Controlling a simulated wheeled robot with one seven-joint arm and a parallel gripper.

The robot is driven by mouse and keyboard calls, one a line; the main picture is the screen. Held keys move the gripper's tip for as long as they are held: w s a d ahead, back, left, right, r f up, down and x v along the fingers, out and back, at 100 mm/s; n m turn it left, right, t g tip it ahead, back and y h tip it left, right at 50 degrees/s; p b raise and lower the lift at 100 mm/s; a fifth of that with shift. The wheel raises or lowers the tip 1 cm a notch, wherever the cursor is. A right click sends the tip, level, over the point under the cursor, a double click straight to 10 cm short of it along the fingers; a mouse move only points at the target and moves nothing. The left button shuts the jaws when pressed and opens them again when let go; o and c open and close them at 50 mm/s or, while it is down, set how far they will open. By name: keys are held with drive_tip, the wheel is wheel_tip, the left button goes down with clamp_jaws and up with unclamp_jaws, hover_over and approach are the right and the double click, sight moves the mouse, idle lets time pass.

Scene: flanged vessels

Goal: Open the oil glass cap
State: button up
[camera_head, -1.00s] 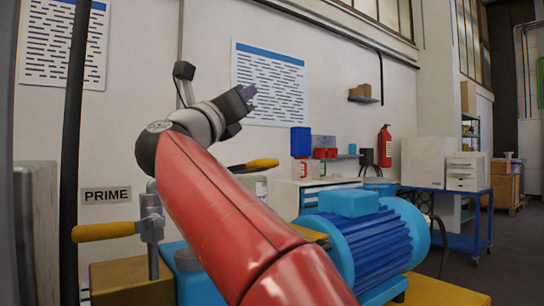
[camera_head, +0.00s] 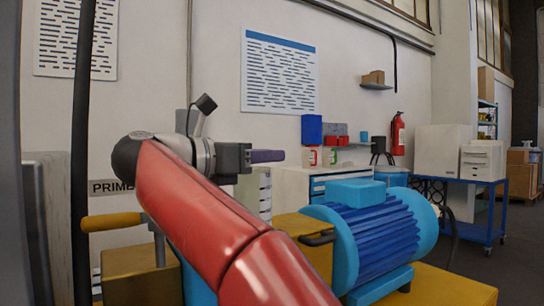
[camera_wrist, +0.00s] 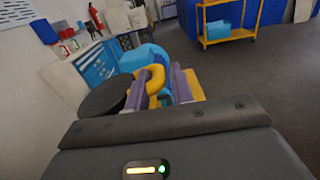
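The oil glass (camera_head: 265,192) is a pale cylinder with dark marks, standing behind my red arm in the head view. Its top is largely hidden there by my gripper (camera_head: 267,156). In the wrist view, a dark round disc (camera_wrist: 104,97), which looks like the cap, lies left of my fingers. A yellow curved handle (camera_wrist: 157,76) shows beside it, between the two purple fingers of my gripper (camera_wrist: 161,82). The fingers are apart. I see no clear contact with the handle, and cannot tell how deep it sits between them.
A blue motor (camera_head: 375,235) stands right of the oil glass on a yellow base (camera_head: 440,293). A yellow lever (camera_head: 112,222) is at the left, near the PRIME sign (camera_head: 108,187). A blue cart (camera_head: 480,208) stands farther back right, with open floor around it.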

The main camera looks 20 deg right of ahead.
drive_tip(key=shift+x, duration=0.85)
clamp_jaws()
